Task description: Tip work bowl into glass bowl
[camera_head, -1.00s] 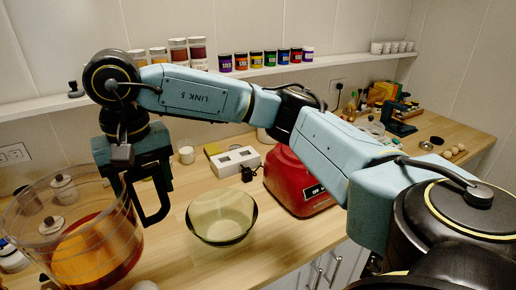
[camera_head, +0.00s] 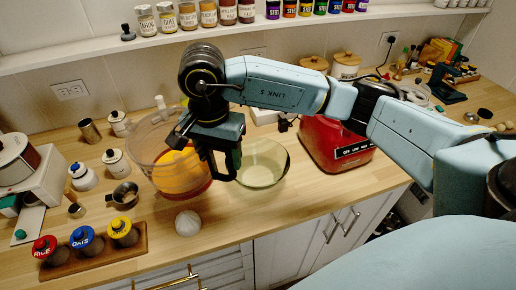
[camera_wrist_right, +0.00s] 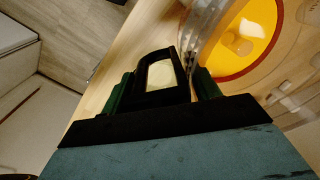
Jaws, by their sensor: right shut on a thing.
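The work bowl (camera_head: 146,150) is a clear round container with orange contents (camera_head: 180,175) in its lower part and a black handle (camera_head: 228,172). My right gripper (camera_head: 217,146) is shut on that handle. In the right wrist view the handle (camera_wrist_right: 153,99) sits between the fingers of the gripper (camera_wrist_right: 163,92), with the orange contents to the right. The glass bowl (camera_head: 277,177) is a greenish see-through bowl on the counter, just right of the handle. The handle and gripper cover its left edge. I cannot tell how far the work bowl tilts. My left gripper is not in view.
The red appliance base (camera_head: 335,150) stands right of the glass bowl. A white garlic-like bulb (camera_head: 188,223) lies in front of the work bowl. A wooden rack (camera_head: 92,254) with several lidded jars is front left. Canisters and a metal cup (camera_head: 124,195) stand left.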

